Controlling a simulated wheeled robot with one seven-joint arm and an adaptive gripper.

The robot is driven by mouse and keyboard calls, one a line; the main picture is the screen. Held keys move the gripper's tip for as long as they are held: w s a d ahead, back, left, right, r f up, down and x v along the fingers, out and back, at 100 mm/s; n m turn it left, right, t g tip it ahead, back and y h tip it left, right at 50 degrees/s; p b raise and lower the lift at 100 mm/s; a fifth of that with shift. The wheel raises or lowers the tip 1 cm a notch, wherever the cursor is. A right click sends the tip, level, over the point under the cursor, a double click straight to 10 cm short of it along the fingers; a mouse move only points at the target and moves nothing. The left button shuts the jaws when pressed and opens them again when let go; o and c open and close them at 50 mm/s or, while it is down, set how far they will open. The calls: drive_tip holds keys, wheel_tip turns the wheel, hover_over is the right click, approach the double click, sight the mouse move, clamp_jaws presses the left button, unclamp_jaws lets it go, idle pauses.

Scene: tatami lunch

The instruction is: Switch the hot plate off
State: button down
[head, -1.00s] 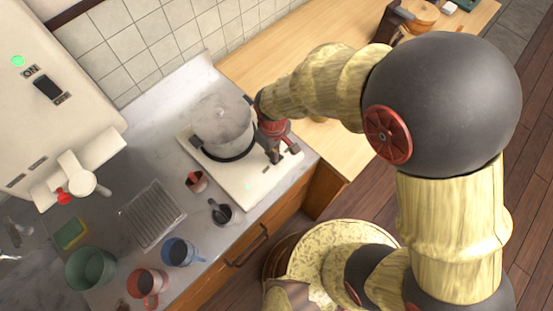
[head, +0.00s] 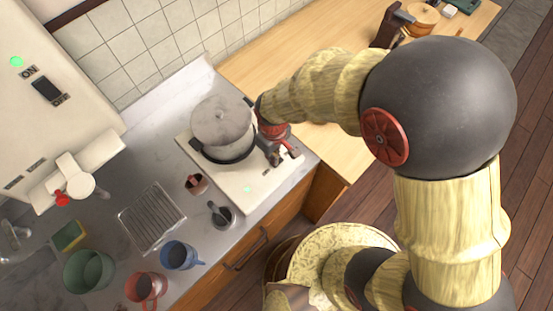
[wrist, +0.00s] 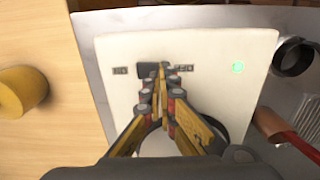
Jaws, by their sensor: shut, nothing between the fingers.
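The hot plate (head: 262,195) is a white slab on the counter, and it also shows in the wrist view (wrist: 120,100). Its green light is lit (head: 247,189), also in the wrist view (wrist: 238,66). A dark switch (wrist: 148,71) sits between two small labels near the slab's edge. My gripper (wrist: 161,72) is shut and empty, its fingertips over or at the switch and partly covering it. I cannot tell whether they touch it. In the head view my gripper (head: 279,158) is beside the lidded pot (head: 222,125) that stands on the hot plate.
The wooden worktop (head: 270,75) is mostly clear.

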drive_tip(key=shift+f+b, duration=0.65)
drive_tip(key=shift+f, duration=0.45)
idle(1.1)
drive_tip(key=shift+r, duration=0.15)
drive_tip(key=shift+r+p, duration=2.7)
drive_tip(key=shift+r, duration=0.75)
